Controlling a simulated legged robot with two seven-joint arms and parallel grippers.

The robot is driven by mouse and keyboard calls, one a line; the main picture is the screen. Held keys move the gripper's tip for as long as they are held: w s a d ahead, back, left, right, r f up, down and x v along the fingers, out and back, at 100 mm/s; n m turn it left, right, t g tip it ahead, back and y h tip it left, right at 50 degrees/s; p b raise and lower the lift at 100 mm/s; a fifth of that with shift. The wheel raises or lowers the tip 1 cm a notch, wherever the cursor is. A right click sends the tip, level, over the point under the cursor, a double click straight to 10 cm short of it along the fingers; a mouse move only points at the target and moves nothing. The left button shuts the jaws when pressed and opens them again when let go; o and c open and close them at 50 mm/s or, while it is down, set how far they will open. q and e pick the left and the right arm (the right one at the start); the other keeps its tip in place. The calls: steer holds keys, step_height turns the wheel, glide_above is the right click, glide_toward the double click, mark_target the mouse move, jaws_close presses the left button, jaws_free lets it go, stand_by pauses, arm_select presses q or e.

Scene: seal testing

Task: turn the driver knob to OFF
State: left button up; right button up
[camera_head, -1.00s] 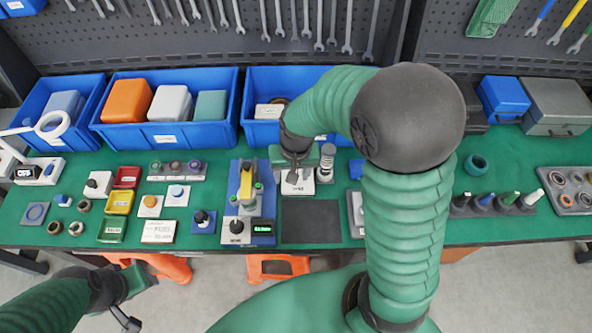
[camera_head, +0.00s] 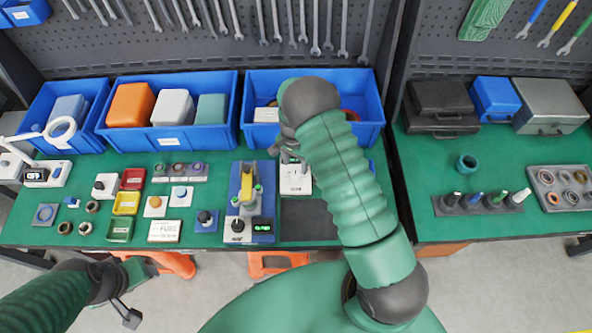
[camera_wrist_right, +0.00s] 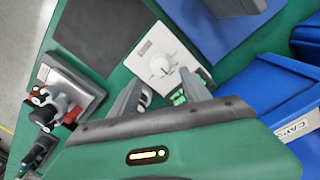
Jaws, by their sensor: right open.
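The driver is a white box with a round white knob (camera_wrist_right: 161,66) on its face in the right wrist view. In the head view the white box (camera_head: 296,183) stands on the green bench, partly covered by my right arm. My right gripper (camera_head: 286,152) is over the far side of the box and largely hidden by its own wrist. In the right wrist view its fingers (camera_wrist_right: 160,88) are apart and empty, pointing toward the knob without visibly touching it. My left gripper (camera_head: 140,270) hangs low in front of the bench, far from the driver.
A blue-based tester (camera_head: 240,212) with a yellow part stands left of the driver. A dark mat (camera_head: 306,222) lies in front of it. A blue bin (camera_head: 368,120) stands behind. A pen rack (camera_head: 482,204) and cases are at right.

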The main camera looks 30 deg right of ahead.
mark_target(295, 175)
steer(key=f, duration=0.3)
steer(key=f+p, duration=0.1)
steer(key=f, duration=0.1)
steer(key=shift+a, duration=0.3)
steer(key=shift+s+a+f, duration=0.15)
steer(key=shift+f, duration=0.3)
steer(key=shift+d, duration=0.35)
steer(key=c, duration=0.6)
steer(key=shift+a, duration=0.1)
jaws_close()
